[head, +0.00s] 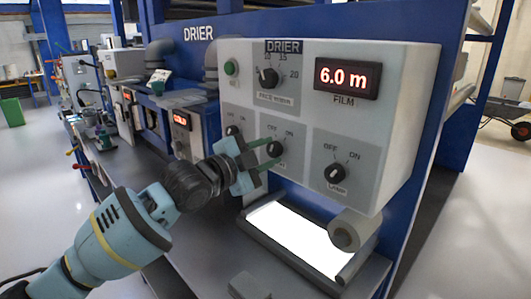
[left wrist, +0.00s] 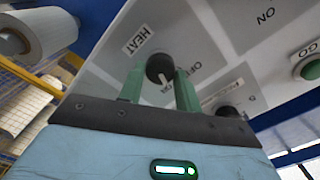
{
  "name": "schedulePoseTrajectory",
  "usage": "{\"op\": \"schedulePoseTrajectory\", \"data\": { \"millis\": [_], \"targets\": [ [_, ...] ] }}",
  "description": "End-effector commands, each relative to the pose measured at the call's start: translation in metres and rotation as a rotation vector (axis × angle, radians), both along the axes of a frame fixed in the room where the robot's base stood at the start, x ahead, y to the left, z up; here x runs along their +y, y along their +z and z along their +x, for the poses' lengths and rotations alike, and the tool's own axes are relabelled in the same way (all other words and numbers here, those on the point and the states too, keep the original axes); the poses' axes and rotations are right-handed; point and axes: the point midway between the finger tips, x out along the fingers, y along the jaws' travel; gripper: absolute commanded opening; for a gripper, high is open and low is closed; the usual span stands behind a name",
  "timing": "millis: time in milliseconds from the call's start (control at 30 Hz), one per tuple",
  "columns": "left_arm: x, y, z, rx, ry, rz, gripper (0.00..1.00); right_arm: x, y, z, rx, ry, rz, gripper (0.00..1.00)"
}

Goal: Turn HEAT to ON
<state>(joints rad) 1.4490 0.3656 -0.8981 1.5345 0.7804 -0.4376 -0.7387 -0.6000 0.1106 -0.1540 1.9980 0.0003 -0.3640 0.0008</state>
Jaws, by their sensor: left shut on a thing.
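The HEAT knob (head: 275,148) is a small black dial at the middle of the lower row on the drier's pale panel, with OFF and ON printed above it. My left gripper (head: 268,152) is shut on this knob, with one green finger on each side. The left wrist view shows the knob (left wrist: 160,65) between the green fingers, beside the HEAT label (left wrist: 139,39). A white mark shows on the knob, but its exact setting is hard to tell. The right gripper is not in view.
The LAMP knob (head: 334,173) is to the right, and another knob (head: 233,131) is to the left. A roller (head: 352,232) and bright lit plate (head: 300,236) are below.

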Motion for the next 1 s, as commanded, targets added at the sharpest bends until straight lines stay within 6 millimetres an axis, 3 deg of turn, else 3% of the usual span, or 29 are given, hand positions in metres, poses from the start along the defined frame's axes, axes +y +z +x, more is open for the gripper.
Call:
{"op": "schedulePoseTrajectory", "data": {
  "millis": [433,967,1000],
  "targets": [
    [0.0002,0.0000,0.0000,-0.139,0.000,0.141,0.11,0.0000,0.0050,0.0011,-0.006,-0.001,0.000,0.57],
    [0.0003,-0.0004,0.0001,-0.155,0.001,0.155,0.11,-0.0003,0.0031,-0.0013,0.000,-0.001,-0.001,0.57],
    [0.0003,-0.0004,0.0001,-0.154,0.001,0.154,0.39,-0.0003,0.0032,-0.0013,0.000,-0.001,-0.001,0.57]
  ]
}}
